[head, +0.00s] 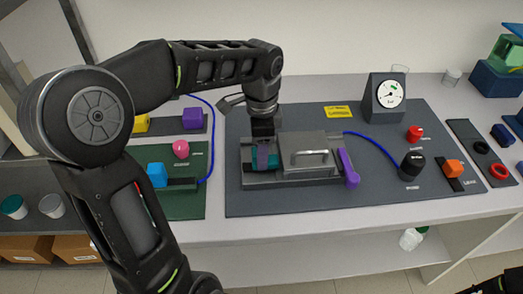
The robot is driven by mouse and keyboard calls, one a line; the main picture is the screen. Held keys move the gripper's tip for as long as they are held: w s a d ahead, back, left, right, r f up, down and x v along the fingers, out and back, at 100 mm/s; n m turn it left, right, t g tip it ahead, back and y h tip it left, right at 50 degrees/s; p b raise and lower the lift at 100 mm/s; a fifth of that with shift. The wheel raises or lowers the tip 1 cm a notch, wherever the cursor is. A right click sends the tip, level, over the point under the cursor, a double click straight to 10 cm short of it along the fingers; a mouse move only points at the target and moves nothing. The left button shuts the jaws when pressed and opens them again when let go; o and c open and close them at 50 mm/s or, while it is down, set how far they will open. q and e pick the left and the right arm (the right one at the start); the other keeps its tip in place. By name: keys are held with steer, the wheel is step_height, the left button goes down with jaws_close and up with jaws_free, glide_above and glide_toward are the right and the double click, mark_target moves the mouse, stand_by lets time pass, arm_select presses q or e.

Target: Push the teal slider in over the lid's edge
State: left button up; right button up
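The grey membrane rig (318,171) stands on the dark mat, with a metal lid (300,143) that carries a bar handle. My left gripper (264,140) points down at this left end, right by the slider. Its fingertips are too small and dark to show whether they are open or touching the slider. A purple lever (348,168) stands at the rig's right end. My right gripper is not clearly in view.
A gauge (386,98) stands behind the rig, with a black knob (411,165) and red button (414,133) at right. A blue hose (372,142) runs from rig to knob. A green board (189,203) lies left. The mat in front of the rig is clear.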

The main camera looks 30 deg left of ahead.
arm_select(q)
step_height(320, 180, up, 7)
steer(key=shift+r, duration=0.1)
stand_by(0.7)
